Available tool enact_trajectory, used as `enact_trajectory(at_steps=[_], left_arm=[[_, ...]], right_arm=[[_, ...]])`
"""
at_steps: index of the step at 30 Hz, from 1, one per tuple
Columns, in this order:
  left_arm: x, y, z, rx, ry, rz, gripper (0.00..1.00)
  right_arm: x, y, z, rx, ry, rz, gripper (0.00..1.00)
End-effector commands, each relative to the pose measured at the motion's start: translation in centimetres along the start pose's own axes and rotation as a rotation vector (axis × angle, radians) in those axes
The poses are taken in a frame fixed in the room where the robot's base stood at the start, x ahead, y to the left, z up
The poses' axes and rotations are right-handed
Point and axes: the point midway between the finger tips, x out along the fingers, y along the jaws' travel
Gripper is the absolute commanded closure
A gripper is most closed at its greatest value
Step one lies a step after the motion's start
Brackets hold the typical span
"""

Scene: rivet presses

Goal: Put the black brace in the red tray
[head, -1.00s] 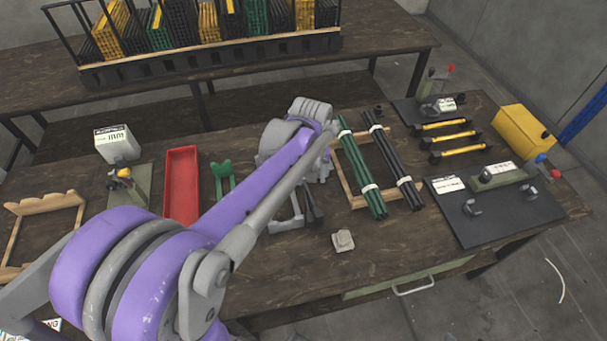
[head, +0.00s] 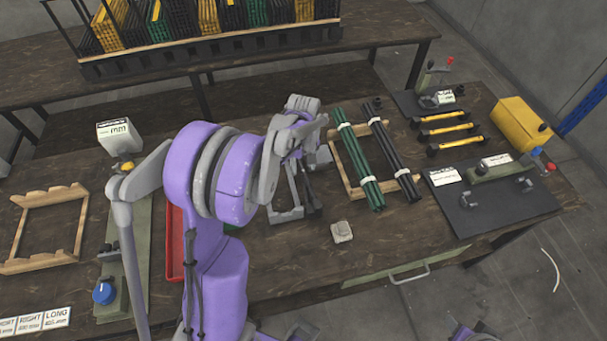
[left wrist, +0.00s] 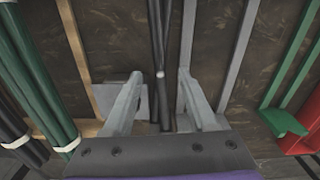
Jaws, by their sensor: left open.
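The black brace (head: 309,192) stands or lies in a grey frame (head: 287,214) near the middle of the table. It is partly hidden by my left arm in the head view. In the left wrist view the black brace (left wrist: 158,40) shows as thin dark bars running between the two fingers. My left gripper (left wrist: 160,98) is open with a finger on each side of the brace; contact cannot be told. The red tray (head: 174,245) is left of my arm and mostly hidden behind it; its edge also shows in the left wrist view (left wrist: 302,140). My right gripper is not in view.
Green bars (head: 361,165) and black bars (head: 394,160) lie on a wooden frame to the right. A small pale block (head: 342,232) sits in front. A green holder (left wrist: 285,122) stands between the grey frame and the red tray. A rack (head: 210,58) stands behind.

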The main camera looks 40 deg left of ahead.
Motion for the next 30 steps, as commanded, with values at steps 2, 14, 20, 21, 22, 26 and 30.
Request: enact_trajectory(at_steps=[2,14,20,21,22,26,30], left_arm=[[1.3,0.0,0.0,0.001,0.0,0.0,0.42],[2.5,0.0,0.1,0.001,0.0,0.0,0.45],[2.5,0.0,0.1,0.001,0.0,0.0,0.81],[2.5,0.0,0.1,0.001,0.0,0.0,0.89],[2.5,0.0,0.1,0.001,0.0,0.0,0.94],[2.5,0.0,0.1,0.001,0.0,0.0,1.0],[2.5,0.0,0.1,0.0,0.0,0.0,1.0]], right_arm=[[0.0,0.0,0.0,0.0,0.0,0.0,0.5],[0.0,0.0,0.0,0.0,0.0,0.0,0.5],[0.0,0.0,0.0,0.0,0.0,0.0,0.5],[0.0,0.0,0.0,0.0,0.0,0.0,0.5],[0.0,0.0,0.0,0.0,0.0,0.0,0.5],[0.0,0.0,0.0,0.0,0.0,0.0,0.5],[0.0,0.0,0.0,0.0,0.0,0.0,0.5]])
